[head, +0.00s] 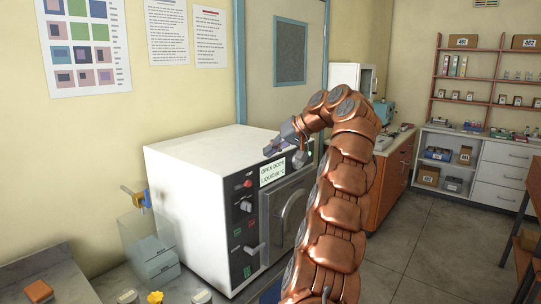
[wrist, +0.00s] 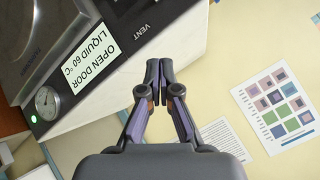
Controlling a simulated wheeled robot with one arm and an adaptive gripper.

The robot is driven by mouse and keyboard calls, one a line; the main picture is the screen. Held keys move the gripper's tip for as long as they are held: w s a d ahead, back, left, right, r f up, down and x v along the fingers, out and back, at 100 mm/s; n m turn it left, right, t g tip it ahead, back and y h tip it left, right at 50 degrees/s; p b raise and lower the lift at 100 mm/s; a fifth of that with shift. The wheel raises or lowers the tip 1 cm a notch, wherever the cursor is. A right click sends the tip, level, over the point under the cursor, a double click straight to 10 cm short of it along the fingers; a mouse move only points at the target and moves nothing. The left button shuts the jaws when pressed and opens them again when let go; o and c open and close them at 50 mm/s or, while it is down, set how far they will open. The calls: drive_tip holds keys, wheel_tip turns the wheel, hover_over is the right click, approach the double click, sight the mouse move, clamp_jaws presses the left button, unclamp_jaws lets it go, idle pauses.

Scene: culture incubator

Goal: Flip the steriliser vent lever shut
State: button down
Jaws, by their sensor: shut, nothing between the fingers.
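The steriliser (head: 205,180) is a white box on the bench in the head view, with a dark control panel on its front. A red-tipped control (head: 247,184) sits on the panel's upper left, and a pale lever (head: 255,249) sticks out lower down. I cannot tell for sure which is the vent lever. The wrist view shows the VENT label (wrist: 147,28) beside the OPEN DOOR sign (wrist: 90,57), but no lever clearly. My gripper (head: 268,151) is shut and empty at the panel's top edge. In the wrist view its fingertips (wrist: 159,68) overlap the steriliser's edge; contact is unclear.
A round gauge (wrist: 46,103) is on the panel beside the sign. The steriliser door (head: 290,215) is partly behind my arm. A clear container (head: 150,240) with a blue-and-yellow valve (head: 140,198) stands left. Wall posters (head: 84,45) hang behind. The floor (head: 420,240) at right is clear.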

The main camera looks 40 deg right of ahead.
drive_tip(key=x, duration=0.7)
drive_tip(key=shift+w+a+f, duration=0.25)
drive_tip(key=shift+s+a+f, duration=0.35)
drive_tip(key=shift+s+f, duration=0.2)
drive_tip(key=shift+s+a+f, duration=0.35)
drive_tip(key=shift+s+f, duration=0.2)
drive_tip(key=shift+s+a+f, duration=0.1)
drive_tip(key=shift+f, duration=0.1)
drive_tip(key=shift+f+b, duration=0.25)
drive_tip(key=shift+b, duration=0.4)
drive_tip(key=shift+s+t, duration=0.1)
drive_tip(key=shift+t, duration=0.2)
